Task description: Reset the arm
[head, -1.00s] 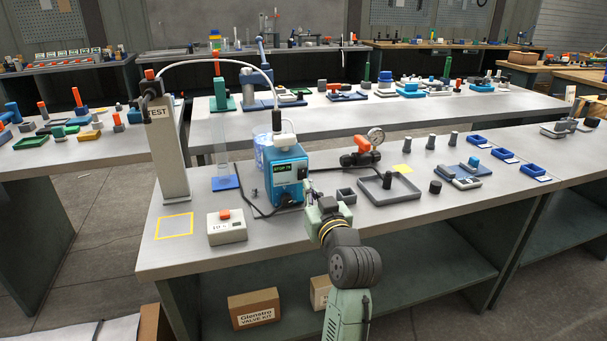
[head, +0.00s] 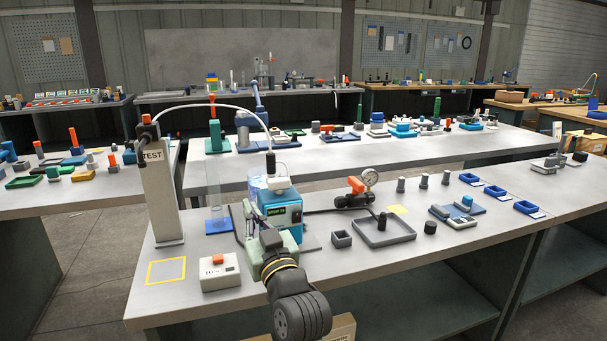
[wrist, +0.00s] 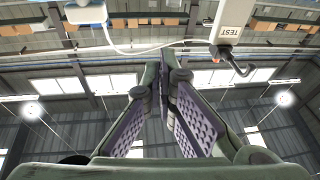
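My gripper (head: 268,222) is raised over the front of the near bench, in front of the blue dosing pump (head: 284,215), and hides part of it. In the wrist view my gripper (wrist: 163,85) points up toward the far wall and roof. Nothing is held. In the wrist view, part of the white TEST column (wrist: 232,22) shows upside down at the top, clear of the fingers.
The TEST column (head: 160,195) stands at the bench's left, a hose running from it to the pump. A white box with a red button (head: 220,272) is left of my arm. A grey tray (head: 385,236) and gauge valve (head: 360,190) lie right.

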